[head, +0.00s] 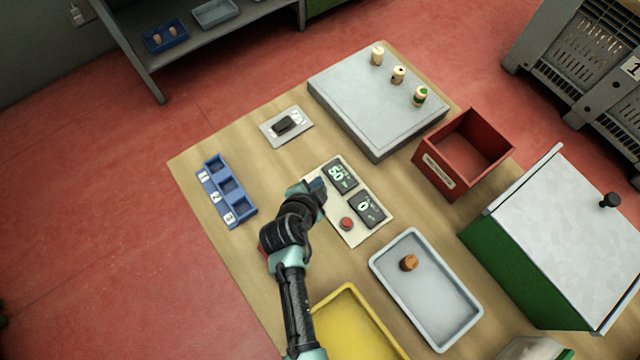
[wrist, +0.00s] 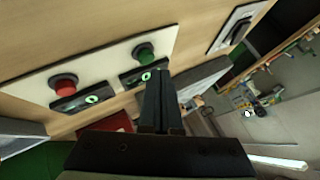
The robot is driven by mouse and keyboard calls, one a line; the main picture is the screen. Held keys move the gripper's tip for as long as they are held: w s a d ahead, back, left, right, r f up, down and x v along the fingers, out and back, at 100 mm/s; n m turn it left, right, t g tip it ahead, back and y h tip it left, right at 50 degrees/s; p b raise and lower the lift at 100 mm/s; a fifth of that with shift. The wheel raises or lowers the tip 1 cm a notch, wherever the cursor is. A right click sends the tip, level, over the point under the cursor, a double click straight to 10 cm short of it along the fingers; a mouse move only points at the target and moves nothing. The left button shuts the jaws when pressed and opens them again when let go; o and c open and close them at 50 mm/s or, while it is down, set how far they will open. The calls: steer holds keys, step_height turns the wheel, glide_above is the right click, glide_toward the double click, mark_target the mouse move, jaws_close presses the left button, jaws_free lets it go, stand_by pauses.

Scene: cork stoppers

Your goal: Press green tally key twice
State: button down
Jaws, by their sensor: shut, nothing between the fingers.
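A pale panel (head: 356,238) on the table carries two dark displays and two keys. The green tally key (wrist: 144,53) shows in the wrist view. In the head view my gripper hides it. The red key (head: 347,223) is at the panel's near end and also shows in the wrist view (wrist: 63,84). The upper display (head: 340,174) has lit green digits that I cannot read surely; the lower display (head: 366,209) shows 0. My gripper (head: 319,186) is shut and empty, its fingertips (wrist: 162,75) close beside the green key. I cannot tell whether they touch it.
A grey tray (head: 376,262) holding a cork and a yellow tray (head: 347,292) are at the front. A blue three-slot rack (head: 240,215) is left. A grey slab (head: 370,100) bearing corks and a red bin (head: 440,160) are behind. A switch plate (head: 300,136) is at back left.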

steer(key=shift+r, duration=0.1)
step_height(320, 180, up, 5)
steer(key=p, duration=0.3)
steer(key=shift+p, duration=0.4)
stand_by(0.5)
steer(key=w+a+r+n+t+y+b, duration=0.1)
steer(key=w+r+n+t, duration=0.2)
steer(key=r, duration=0.9)
steer(key=w+r+t+b, duration=0.1)
steer(key=w+r+t, duration=0.3)
steer(key=r, duration=0.7)
steer(key=w+a+r+n+t+y+b, duration=0.15)
steer(key=w+r, duration=0.35)
steer(key=r, duration=0.7)
steer(key=s+d+r+n+t, duration=0.1)
steer(key=s+r+n+t, duration=0.15)
steer(key=r, duration=0.65)
steer(key=s+d+r+n+t, duration=0.1)
steer(key=s+r+t, duration=0.15)
steer(key=r, duration=0.65)
steer(key=s+d+r+n+t+b, duration=0.1)
steer(key=s+r+n+t, duration=0.3)
steer(key=s+r, duration=0.9)
steer(key=shift+r+n+t+b, duration=0.3)
steer(key=shift+r+t+b, duration=0.15)
steer(key=shift+r+t, duration=0.15)
